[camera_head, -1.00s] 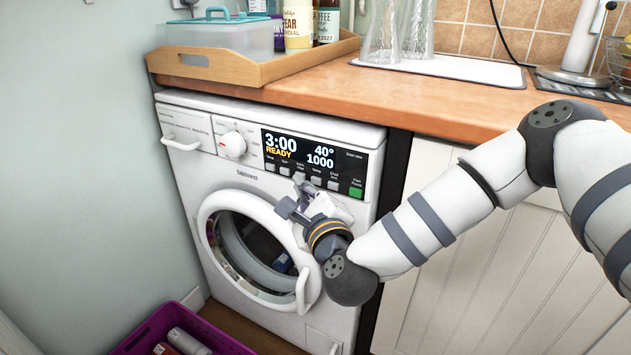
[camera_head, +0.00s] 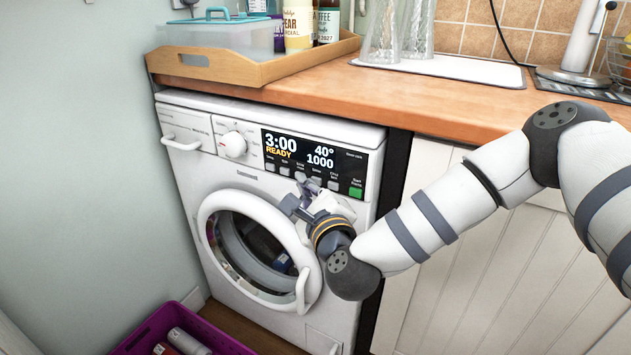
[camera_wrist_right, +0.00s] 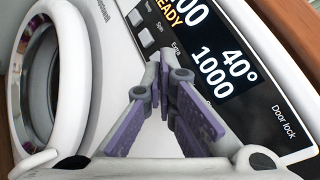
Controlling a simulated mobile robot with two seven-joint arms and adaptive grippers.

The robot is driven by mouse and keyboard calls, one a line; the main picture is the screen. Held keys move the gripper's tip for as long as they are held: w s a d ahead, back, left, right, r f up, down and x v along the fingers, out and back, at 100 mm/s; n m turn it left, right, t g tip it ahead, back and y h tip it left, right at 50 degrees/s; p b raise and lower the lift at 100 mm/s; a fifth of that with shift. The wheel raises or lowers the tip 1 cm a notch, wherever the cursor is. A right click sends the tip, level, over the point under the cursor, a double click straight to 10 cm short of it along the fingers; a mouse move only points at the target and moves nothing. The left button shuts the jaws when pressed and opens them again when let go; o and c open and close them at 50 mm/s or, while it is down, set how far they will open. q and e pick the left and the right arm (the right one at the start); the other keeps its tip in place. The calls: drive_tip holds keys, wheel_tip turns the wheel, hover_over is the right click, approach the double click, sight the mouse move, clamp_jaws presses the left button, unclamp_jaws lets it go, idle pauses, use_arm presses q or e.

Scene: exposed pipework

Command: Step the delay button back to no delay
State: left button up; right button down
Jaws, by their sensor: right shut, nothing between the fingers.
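The washing machine (camera_head: 178,178) has a black display panel (camera_head: 350,160) reading 3:00, READY, 40° and 1000. A row of small grey buttons runs under the readings, with a green start button (camera_head: 355,191) at its right end. The labels are too small to read surely in the head view, and the delay button is not clearly made out. My right gripper (camera_head: 303,179) is shut and empty, its tips at the middle of the button row. In the wrist view the tips (camera_wrist_right: 162,66) are close to the panel and hide part of the row; contact cannot be told. My left gripper is out of view.
The round door (camera_head: 207,208) is below the panel and my right wrist is in front of its right side. A dial (camera_head: 232,145) is left of the display. The wooden counter (camera_head: 440,97) overhangs above, with a tray (camera_head: 215,68) on it. A purple crate (camera_head: 150,330) stands on the floor.

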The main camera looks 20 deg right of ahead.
drive_tip(key=shift+w+d, duration=0.2)
drive_tip(key=shift+d, duration=0.05)
idle(0.6)
idle(0.3)
drive_tip(key=shift+s+a, duration=0.5)
drive_tip(key=shift+a, duration=0.1)
drive_tip(key=s+a, duration=0.1)
drive_tip(key=a, duration=0.1)
drive_tip(key=s+a+p, duration=0.1)
drive_tip(key=s+a, duration=0.1)
idle(0.3)
drive_tip(key=shift+f, duration=0.1)
idle(0.5)
